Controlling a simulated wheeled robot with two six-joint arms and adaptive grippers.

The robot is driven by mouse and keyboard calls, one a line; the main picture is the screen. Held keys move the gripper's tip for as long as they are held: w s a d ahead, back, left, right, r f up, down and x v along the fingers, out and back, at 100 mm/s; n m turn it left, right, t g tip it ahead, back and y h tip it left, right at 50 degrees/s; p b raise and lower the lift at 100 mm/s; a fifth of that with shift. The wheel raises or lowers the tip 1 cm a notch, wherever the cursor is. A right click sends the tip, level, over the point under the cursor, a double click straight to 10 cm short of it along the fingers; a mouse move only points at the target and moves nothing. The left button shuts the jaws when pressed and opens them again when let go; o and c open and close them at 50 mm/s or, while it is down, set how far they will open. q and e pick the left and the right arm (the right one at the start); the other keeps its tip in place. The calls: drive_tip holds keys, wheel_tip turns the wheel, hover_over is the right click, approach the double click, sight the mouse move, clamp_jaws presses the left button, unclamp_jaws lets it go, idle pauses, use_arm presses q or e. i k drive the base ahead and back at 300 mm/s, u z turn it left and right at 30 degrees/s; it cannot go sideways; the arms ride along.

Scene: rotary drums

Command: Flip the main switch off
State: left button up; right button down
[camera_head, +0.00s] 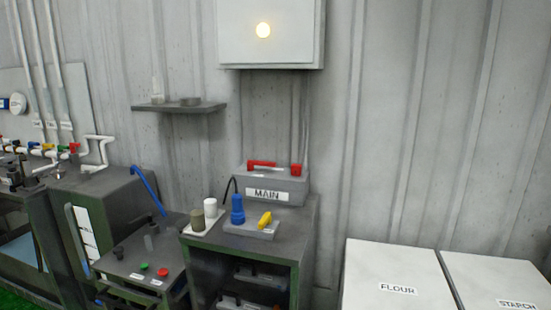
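The main switch is a grey box (288,184) with a white "MAIN" label (267,194) on its front. It stands at the back of a dark green-sided cabinet (300,229) against the wall. A red handle (262,163) lies along the top of the box at the left, and a smaller red part (296,170) sits at its right end. I cannot tell the switch's on or off position from the handle alone. Neither of my grippers shows in the head view.
In front of the box are a blue plug-like part (237,210) and a yellow handle (265,220) on a grey base. Left of these stand a white and an olive cylinder. A panel with green and red buttons (163,272) is lower left. White FLOUR (380,270) and STARCH (500,270) bins stand right.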

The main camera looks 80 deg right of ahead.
sight(250, 163)
drive_tip(key=z, duration=1.25)
